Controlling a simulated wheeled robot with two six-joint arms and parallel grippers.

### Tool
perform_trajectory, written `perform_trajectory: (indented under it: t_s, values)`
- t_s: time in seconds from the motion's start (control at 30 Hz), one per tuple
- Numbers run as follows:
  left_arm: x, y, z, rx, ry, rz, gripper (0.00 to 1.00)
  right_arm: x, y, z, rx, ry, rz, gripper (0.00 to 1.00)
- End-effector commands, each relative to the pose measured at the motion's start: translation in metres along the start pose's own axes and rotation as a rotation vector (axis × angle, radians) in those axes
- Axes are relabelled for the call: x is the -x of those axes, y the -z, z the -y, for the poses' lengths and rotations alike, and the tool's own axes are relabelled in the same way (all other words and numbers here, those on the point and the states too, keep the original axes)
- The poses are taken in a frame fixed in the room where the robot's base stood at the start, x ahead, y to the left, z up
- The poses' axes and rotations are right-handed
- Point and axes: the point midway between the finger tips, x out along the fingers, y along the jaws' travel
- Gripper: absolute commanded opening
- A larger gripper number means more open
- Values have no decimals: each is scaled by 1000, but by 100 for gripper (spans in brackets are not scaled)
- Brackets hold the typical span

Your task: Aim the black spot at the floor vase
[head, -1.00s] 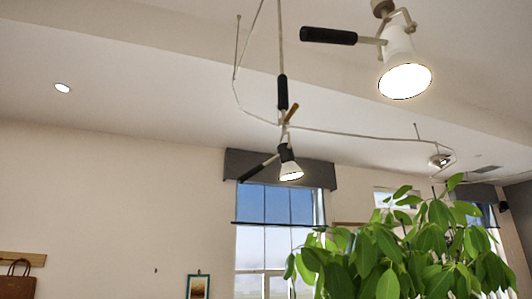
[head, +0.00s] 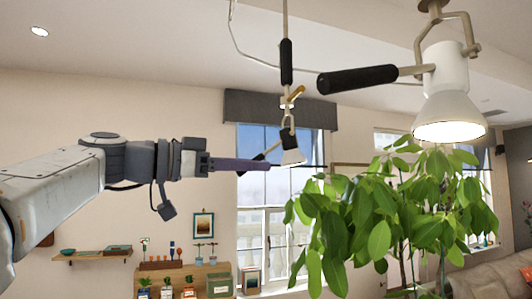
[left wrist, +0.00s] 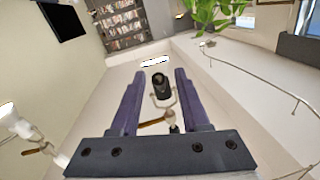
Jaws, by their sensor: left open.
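The black spot (head: 287,138) hangs from the ceiling rail in front of the window, with a black body, a glowing white rim tilted down and a wooden lever above. Its black handle (head: 259,157) points down and left, partly hidden by my left gripper (head: 262,165). In the left wrist view, my left gripper (left wrist: 158,75) is open, and a black round end of the spot (left wrist: 160,82) shows between the two fingers, with no clear contact. The wooden lever (left wrist: 152,123) shows lower down there. I cannot make out a floor vase. My right gripper is out of view.
A larger white spot (head: 450,90) with a black handle (head: 358,80) hangs close at the right. A leafy plant (head: 385,205) fills the lower right. A wooden shelf unit (head: 182,277) stands below my left arm. A pale rail (left wrist: 262,82) curves at the right.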

Motion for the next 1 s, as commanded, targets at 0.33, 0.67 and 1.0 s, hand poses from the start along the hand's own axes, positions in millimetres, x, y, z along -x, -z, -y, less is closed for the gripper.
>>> perform_trajectory:
  t_s: [0.33, 0.67, 1.0]
  values:
    - [-34, 0, 0, 1, 0, 2, 46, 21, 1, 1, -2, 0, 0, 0]
    - [-34, -1, 0, 1, 1, 2, 15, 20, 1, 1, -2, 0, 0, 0]
    - [-34, -1, 0, 1, 1, 2, 0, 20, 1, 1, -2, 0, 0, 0]
